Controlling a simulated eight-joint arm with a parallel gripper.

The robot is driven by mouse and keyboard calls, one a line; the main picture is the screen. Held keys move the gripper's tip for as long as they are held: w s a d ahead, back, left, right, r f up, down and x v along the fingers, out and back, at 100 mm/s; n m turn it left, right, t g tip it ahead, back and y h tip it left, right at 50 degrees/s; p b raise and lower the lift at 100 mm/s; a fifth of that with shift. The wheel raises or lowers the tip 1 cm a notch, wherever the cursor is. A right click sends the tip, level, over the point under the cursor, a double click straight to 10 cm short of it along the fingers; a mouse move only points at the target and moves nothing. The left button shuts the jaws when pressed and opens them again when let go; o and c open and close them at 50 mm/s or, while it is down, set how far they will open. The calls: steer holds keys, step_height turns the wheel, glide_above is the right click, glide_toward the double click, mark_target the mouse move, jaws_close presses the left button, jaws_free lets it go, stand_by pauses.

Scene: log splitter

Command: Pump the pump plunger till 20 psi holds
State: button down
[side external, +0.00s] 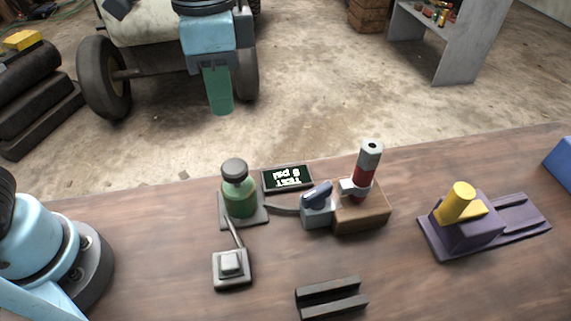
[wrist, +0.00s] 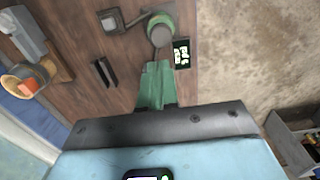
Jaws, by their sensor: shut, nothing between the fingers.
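A green bottle-shaped body (side external: 238,200) with a round dark cap (side external: 234,168) stands upright on a grey plate on the bench. A short tube joins it to a plate with a pale square button (side external: 230,262). I cannot tell which of these is the pump plunger. A small display (side external: 287,178) behind it shows upside-down text ending in "psi"; its digit is unclear. My gripper (side external: 219,106) is shut and empty, above and behind the bottle, apart from it. In the wrist view the green fingers (wrist: 157,72) point towards the capped bottle (wrist: 161,32).
A blue-handled valve (side external: 316,196) and a red cylinder (side external: 366,173) on a wooden block (side external: 360,218) stand right of the bottle. A dark slotted rail (side external: 331,298) lies in front. A yellow log (side external: 457,203) sits on a purple splitter (side external: 470,236) at right.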

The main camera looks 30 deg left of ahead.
mark_target(234, 167)
step_height(234, 167, up, 3)
steer(key=shift+r, duration=0.1)
stand_by(0.4)
step_height(234, 167, down, 14)
steer(key=shift+f, duration=0.1)
stand_by(0.6)
stand_by(0.4)
steer(key=shift+f, duration=1.7)
step_height(234, 167, up, 14)
steer(key=shift+r, duration=0.2)
stand_by(0.6)
